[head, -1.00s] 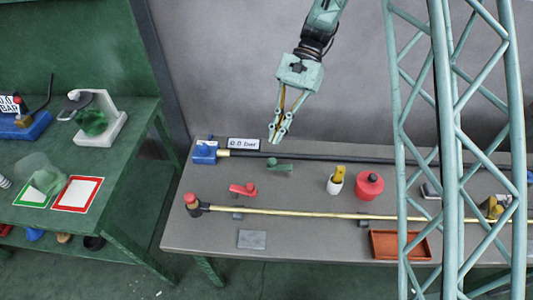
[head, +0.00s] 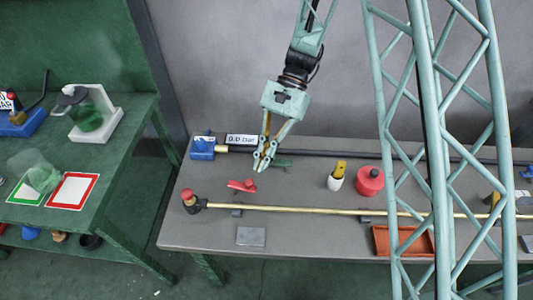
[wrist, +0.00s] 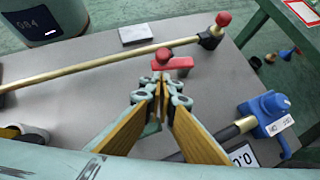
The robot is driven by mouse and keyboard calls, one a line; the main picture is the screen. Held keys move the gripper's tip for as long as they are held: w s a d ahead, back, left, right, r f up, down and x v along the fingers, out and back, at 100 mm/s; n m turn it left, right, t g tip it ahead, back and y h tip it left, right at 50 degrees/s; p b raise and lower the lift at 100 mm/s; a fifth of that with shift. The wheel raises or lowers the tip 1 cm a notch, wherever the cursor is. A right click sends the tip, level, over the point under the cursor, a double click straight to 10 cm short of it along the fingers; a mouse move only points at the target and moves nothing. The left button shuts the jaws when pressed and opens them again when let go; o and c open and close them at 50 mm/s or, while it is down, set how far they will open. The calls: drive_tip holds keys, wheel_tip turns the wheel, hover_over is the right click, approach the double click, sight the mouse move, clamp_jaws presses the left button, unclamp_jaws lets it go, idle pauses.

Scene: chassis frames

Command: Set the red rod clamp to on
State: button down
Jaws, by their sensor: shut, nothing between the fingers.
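The red rod clamp (head: 241,185) is a small red lever with a round red knob. It lies on the grey table between the brass rod and the black pipe. In the wrist view the red clamp (wrist: 172,64) is just beyond my fingertips, with a gap that I cannot judge exactly. My gripper (head: 261,166) is shut and empty, pointing down above the table, right of the red clamp. It also shows in the wrist view (wrist: 161,82). A green lever (head: 284,164) is partly hidden behind my gripper.
A brass rod (head: 300,209) with a red-capped end runs along the table front. A blue valve (head: 203,147) and a pressure sign (head: 241,140) stand at the back left. A white-and-yellow bottle (head: 337,176), a red canister (head: 370,181) and an orange tray (head: 403,241) are further right.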

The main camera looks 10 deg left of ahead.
sight(242, 184)
drive_tip(key=shift+s+a, duration=0.3)
drive_tip(key=shift+s, duration=0.35)
drive_tip(key=shift+s+a, duration=0.25)
drive_tip(key=shift+s, duration=0.4)
